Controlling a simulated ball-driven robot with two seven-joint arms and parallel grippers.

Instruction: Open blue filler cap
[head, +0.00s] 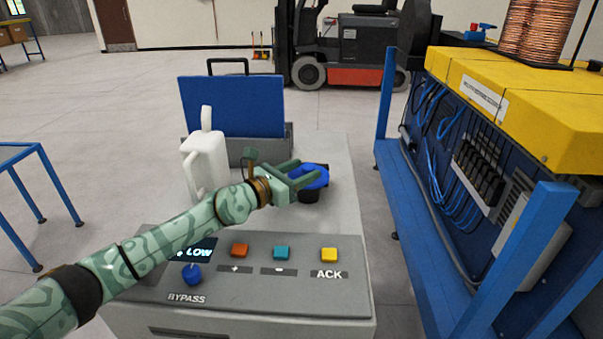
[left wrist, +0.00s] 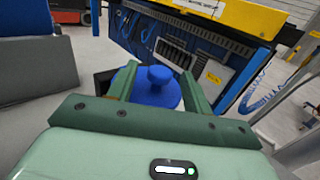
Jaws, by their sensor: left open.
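The blue filler cap (head: 316,176) sits on a dark filler neck (head: 309,195) on top of the grey machine. In the left wrist view the cap (left wrist: 157,88) shows a round disc with a raised knob and looks seated. My left gripper (head: 304,172) is open at the cap, with its fingers reaching over it in the head view. In the left wrist view its fingers (left wrist: 158,80) stand on either side of the cap. I cannot tell whether they touch it. My right gripper is not in view.
A white jug (head: 206,165) stands left of the cap, before an open blue lid panel (head: 232,106). The control panel (head: 250,270) with several buttons and a lit LOW display lies in front, partly under my left arm. A blue-framed rack (head: 480,180) stands right, across a floor gap.

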